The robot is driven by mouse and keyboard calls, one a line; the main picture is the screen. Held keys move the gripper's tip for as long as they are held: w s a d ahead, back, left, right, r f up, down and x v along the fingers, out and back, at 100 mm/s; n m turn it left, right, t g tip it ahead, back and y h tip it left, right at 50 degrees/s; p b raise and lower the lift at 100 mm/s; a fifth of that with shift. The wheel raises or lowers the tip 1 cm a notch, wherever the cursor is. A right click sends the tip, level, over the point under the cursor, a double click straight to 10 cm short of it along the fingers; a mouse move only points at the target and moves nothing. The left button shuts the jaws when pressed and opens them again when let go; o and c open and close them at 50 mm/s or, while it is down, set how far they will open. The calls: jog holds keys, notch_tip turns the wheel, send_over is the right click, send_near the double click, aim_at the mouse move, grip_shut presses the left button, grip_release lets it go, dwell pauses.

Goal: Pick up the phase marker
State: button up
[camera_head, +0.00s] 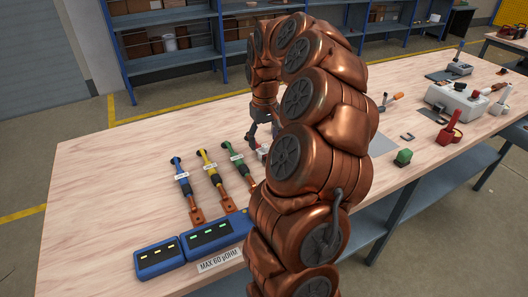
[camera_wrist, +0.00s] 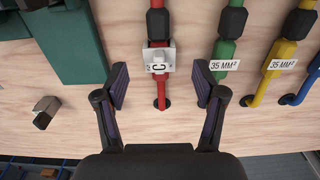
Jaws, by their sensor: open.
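The phase marker (camera_wrist: 159,61), a small pale block with a letter C, sits on the red cable (camera_wrist: 158,91) in the wrist view. In the head view the phase marker (camera_head: 263,150) is partly hidden by my arm. My gripper (camera_wrist: 160,83) is open, its two fingers spread to the left and right of the red cable, just short of the marker. Nothing is between the fingertips except the view of cable and table. In the head view my gripper (camera_head: 262,132) is low over the table, partly hidden by my arm.
Green (camera_head: 235,159), yellow (camera_head: 210,168) and blue (camera_head: 183,178) cables with tags lie beside the red one. Blue meter boxes (camera_head: 157,257) stand at the near edge. The table's left side (camera_head: 100,200) is clear.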

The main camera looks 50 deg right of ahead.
aim_at(264, 150)
jog(key=f, duration=0.3)
jog(key=f+p, duration=0.1)
jog(key=f, duration=0.1)
jog(key=shift+w+d, duration=0.15)
jog(key=shift+w, duration=0.15)
jog(key=c, duration=0.9)
jog(key=shift+r, duration=0.1)
jog(key=shift+c, duration=0.2)
